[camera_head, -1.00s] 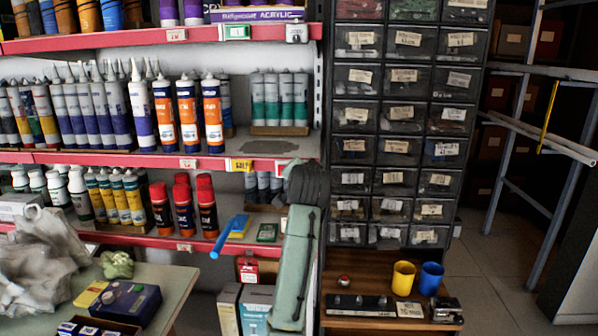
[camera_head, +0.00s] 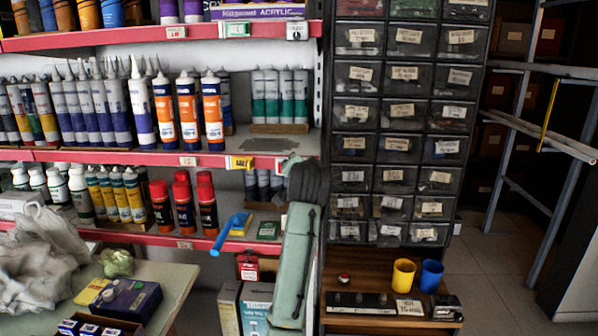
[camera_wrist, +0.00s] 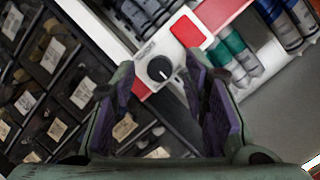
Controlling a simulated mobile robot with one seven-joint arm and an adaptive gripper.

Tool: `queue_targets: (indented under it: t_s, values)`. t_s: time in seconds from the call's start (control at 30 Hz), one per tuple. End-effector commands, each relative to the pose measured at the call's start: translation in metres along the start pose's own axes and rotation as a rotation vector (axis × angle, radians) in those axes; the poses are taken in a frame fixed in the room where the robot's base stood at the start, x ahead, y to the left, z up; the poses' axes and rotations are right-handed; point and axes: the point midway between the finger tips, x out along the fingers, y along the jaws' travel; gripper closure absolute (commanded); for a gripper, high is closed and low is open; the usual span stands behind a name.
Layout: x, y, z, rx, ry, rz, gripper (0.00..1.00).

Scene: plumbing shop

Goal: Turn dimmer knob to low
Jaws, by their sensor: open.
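The dimmer is a small white box (camera_head: 296,31) with a dark round knob, at the right end of the top red shelf edge in the head view. In the wrist view its black knob (camera_wrist: 160,70) has a pale pointer mark and appears between my fingers. My gripper (camera_wrist: 160,88) is open, with one dark finger on each side of the knob in the picture. I cannot tell whether either finger touches it. In the head view my own arm stands in front of the shelf's right end, and the fingers cannot be made out.
A dark drawer cabinet (camera_head: 394,150) stands right of the shelves. Green tubes (camera_head: 280,97) stand on the middle shelf below the dimmer. A yellow cup (camera_head: 403,273) and a blue cup (camera_head: 431,277) stand on the wooden bench. A red patch (camera_wrist: 187,30) lies close to the knob in the wrist view.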

Motion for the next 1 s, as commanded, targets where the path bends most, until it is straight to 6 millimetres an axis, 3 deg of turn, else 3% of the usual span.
queue_targets:
  t_s: [0.17, 0.4, 0.6, 1.0]
  values:
    - [-0.023, 0.0, -0.001, 0.0, 0.003, -0.002, 0.59]
    - [-0.075, -0.001, -0.001, 0.0, 0.003, -0.003, 0.59]
    - [-0.107, -0.001, 0.0, 0.0, 0.002, -0.002, 0.59]
    - [-0.118, 0.0, 0.0, 0.0, -0.001, 0.0, 0.59]
